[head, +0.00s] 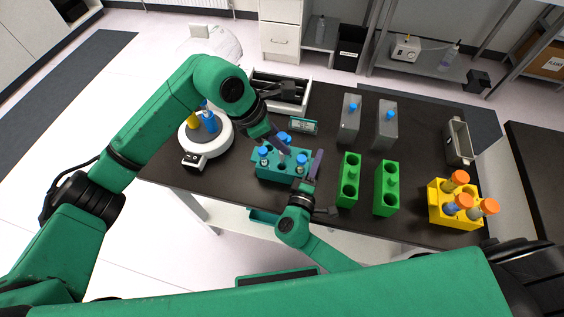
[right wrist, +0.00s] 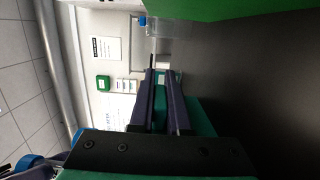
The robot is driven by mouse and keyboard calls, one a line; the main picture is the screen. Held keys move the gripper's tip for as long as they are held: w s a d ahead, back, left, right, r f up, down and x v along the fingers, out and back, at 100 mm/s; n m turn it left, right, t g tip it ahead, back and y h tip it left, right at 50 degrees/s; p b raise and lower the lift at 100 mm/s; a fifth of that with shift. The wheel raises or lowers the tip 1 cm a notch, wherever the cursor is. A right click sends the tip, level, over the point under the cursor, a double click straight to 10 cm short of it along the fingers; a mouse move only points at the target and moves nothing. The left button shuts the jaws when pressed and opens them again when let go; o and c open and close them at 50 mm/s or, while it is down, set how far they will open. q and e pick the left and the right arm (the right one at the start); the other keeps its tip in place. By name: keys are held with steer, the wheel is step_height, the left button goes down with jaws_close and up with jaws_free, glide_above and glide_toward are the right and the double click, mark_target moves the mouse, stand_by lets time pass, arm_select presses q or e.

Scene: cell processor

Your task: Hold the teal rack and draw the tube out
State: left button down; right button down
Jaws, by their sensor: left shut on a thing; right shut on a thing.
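The teal rack (head: 272,173) stands on the dark bench in the head view, with several blue-capped tubes at its top. My left gripper (head: 283,146) comes down over the rack from behind and is shut on a blue-capped tube (head: 284,136). Its fingers partly hide the tube, so I cannot tell how far it sits in its hole. Another tube (head: 263,153) stands at the rack's left. My right gripper (head: 311,174) is shut on the rack's right end. In the right wrist view, its dark fingers (right wrist: 161,95) have teal between them.
Two green racks (head: 348,183) stand right of the teal rack, with two grey racks (head: 349,122) behind. A yellow rack (head: 437,208) with orange-capped tubes is at the far right. A white round device (head: 222,141) stands left. A black-and-white tray (head: 304,101) lies behind.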

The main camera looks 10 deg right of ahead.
arm_select(q)
steer(key=shift+r, duration=3.5)
arm_select(e)
steer(key=c, duration=0.8)
jaws_free()
steer(key=v, duration=1.2)
arm_select(q)
steer(key=shift+f, duration=0.1)
